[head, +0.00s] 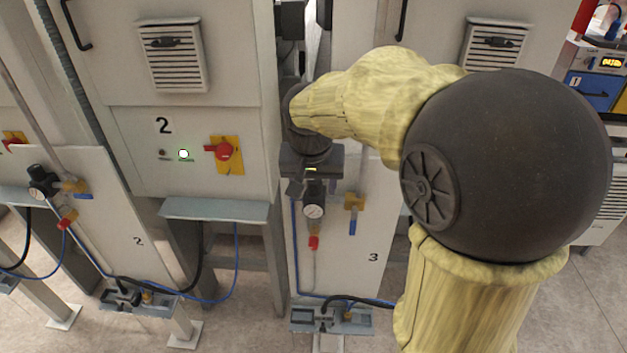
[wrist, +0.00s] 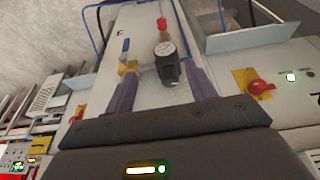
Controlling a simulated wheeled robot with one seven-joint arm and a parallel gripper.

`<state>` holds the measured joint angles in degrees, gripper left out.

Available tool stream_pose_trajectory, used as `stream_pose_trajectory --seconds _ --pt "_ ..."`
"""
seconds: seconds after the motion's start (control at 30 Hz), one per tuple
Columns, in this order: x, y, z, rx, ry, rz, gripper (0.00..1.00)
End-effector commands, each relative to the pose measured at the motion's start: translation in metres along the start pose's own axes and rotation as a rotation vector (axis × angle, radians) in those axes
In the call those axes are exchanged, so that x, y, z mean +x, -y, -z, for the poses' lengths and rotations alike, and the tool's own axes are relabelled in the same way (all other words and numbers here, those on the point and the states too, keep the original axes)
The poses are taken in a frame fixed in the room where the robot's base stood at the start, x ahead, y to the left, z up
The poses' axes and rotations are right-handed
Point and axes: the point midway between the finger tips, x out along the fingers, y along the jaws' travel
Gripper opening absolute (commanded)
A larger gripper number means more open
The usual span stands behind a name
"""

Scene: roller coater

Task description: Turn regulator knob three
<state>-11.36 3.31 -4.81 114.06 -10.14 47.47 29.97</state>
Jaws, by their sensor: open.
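Regulator three, with its black knob (head: 315,192), a round gauge (head: 313,211) and a red piece below, is mounted on the panel marked 3 (head: 373,275). In the wrist view the black knob (wrist: 170,74) and the gauge (wrist: 165,49) appear turned over. My gripper (head: 312,184) is at the regulator from above. In the wrist view its two purple fingers (wrist: 163,77) stand open on either side of the knob, with visible gaps at both sides. Nothing is held. My gripper body hides the top of the regulator in the head view.
A yellow valve with a blue handle (head: 353,215) sits just right of the regulator; it is near one finger in the wrist view (wrist: 128,67). Cabinet 2 (head: 120,180) has a red switch (head: 223,152) and a ledge (head: 215,210). Blue hoses hang below.

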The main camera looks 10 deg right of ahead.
Motion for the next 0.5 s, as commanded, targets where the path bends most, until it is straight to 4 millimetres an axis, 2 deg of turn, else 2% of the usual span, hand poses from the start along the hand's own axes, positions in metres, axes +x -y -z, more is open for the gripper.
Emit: stream_pose_trajectory --seconds 0.03,0.1,0.23,0.33,0.5 --pt "-0.016 0.008 0.016 0.037 -0.022 -0.011 0.55" --pt "-0.037 0.013 0.032 0.097 -0.045 -0.030 0.55" --pt "-0.065 0.019 0.051 0.187 -0.075 -0.057 0.55" --pt "-0.075 0.021 0.056 0.222 -0.086 -0.067 0.55" --pt "-0.077 0.020 0.057 0.231 -0.088 -0.070 0.55"
